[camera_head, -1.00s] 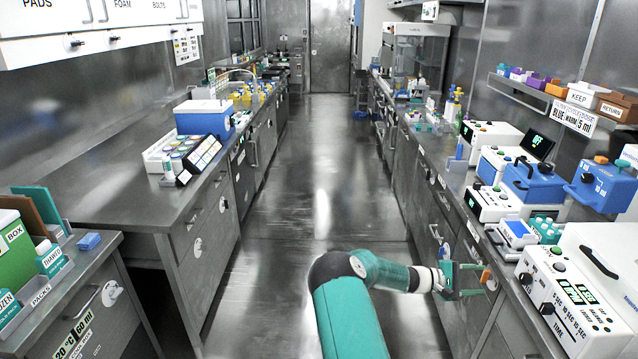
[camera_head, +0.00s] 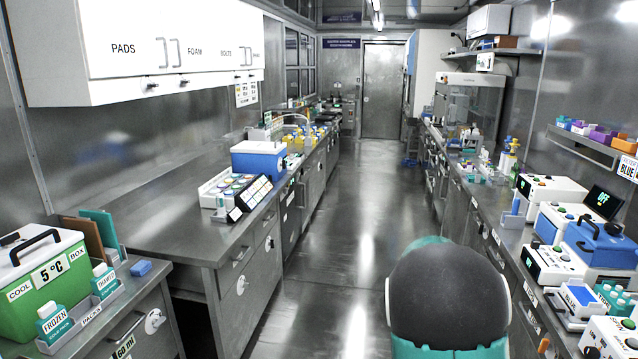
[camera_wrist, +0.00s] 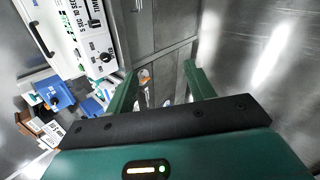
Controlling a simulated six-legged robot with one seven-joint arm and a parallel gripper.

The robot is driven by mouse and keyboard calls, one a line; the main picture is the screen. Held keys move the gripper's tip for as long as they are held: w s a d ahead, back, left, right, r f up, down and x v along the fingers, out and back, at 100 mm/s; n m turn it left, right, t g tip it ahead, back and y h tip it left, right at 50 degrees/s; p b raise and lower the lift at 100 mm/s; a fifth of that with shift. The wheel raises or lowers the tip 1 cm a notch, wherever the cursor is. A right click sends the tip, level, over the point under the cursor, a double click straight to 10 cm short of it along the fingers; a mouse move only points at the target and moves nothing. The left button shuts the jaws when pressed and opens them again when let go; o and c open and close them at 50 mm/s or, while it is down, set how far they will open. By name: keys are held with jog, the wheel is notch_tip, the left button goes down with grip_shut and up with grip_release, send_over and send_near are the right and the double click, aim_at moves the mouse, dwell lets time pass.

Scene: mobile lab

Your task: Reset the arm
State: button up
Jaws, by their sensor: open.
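My arm shows in the head view as a large dark, rounded joint with teal casing (camera_head: 448,300) at the bottom, right of centre. It stands in front of the aisle floor and the right bench's drawer fronts. My gripper is hidden in the head view. In the wrist view my gripper (camera_wrist: 160,88) has its two green fingers spread apart with nothing between them. Beyond the fingers are grey bench fronts and an orange item, too small to name.
The left bench (camera_head: 150,228) holds a blue and white box (camera_head: 258,160). A green cool box (camera_head: 45,285) stands at the near left. The right bench carries several devices, including a white one with knobs (camera_wrist: 88,35). The aisle floor (camera_head: 365,215) is clear toward the door (camera_head: 383,92).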

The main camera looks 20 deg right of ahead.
jog(key=s+a+r+t+y, duration=0.1)
jog(key=a+r+t+y, duration=0.15)
jog(key=a+r, duration=0.45)
jog(key=s+a+r+t+y, duration=0.2)
jog(key=a+t, duration=0.1)
jog(key=a, duration=0.9)
jog(key=s+a+r+n+t+y, duration=0.1)
jog(key=s+a+r+t, duration=0.1)
jog(key=s+a, duration=0.3)
jog(key=s+a+r+n+t+y, duration=0.1)
jog(key=s+a, duration=0.4)
jog(key=a, duration=0.5)
notch_tip(320, 180, up, 2)
jog(key=shift+a+r+n+t+y, duration=0.15)
jog(key=shift+a+n+t+y, duration=0.2)
jog(key=shift+n, duration=0.15)
jog(key=c, duration=0.4)
jog(key=shift+d, duration=0.1)
jog(key=shift+d, duration=0.15)
